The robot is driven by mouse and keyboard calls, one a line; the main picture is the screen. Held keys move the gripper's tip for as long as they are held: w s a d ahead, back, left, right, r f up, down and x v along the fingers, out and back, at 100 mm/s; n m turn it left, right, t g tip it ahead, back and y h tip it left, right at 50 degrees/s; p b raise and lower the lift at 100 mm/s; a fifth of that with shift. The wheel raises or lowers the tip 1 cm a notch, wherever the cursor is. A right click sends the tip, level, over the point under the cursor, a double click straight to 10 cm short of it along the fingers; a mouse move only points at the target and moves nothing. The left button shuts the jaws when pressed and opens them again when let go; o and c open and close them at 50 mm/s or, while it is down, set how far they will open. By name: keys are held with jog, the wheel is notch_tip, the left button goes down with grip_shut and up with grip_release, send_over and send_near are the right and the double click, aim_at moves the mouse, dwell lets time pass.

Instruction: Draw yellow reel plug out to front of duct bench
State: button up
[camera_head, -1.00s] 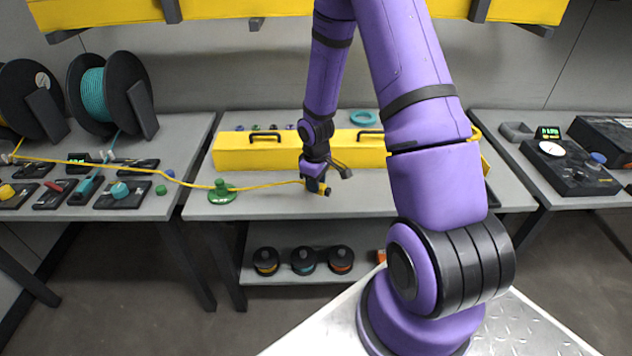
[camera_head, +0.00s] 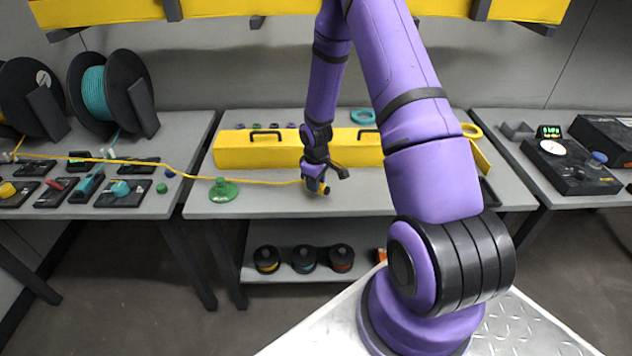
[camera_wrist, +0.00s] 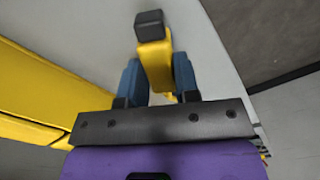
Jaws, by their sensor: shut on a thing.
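My gripper (camera_head: 316,187) is low over the front part of the middle bench (camera_head: 260,205), in front of the long yellow duct box (camera_head: 230,152). In the wrist view my gripper (camera_wrist: 157,85) has its two blue fingers shut on the yellow reel plug (camera_wrist: 154,62), which has a dark square end. A yellow cable (camera_head: 265,184) runs from the gripper leftward, past the green round stand (camera_head: 223,191), to the left bench. The plug is mostly hidden by the fingers in the head view.
A reel of teal cable (camera_head: 93,95) and a dark reel stand on the left bench, with several small dark trays in front. A teal ring (camera_head: 363,116) lies behind the duct box. Dark instruments (camera_head: 575,167) sit on the right bench. Spools (camera_head: 303,259) stand on the lower shelf.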

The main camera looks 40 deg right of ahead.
jog(key=shift+w+d+f, duration=0.55)
jog(key=shift+w+f, duration=0.2)
jog(key=shift+f, duration=0.2)
jog(key=shift+w+d+f, duration=0.55)
jog(key=shift+w+f, duration=0.2)
jog(key=shift+f, duration=0.15)
jog(key=o, duration=0.9)
notch_tip(320, 180, up, 11)
jog(key=shift+f, duration=0.15)
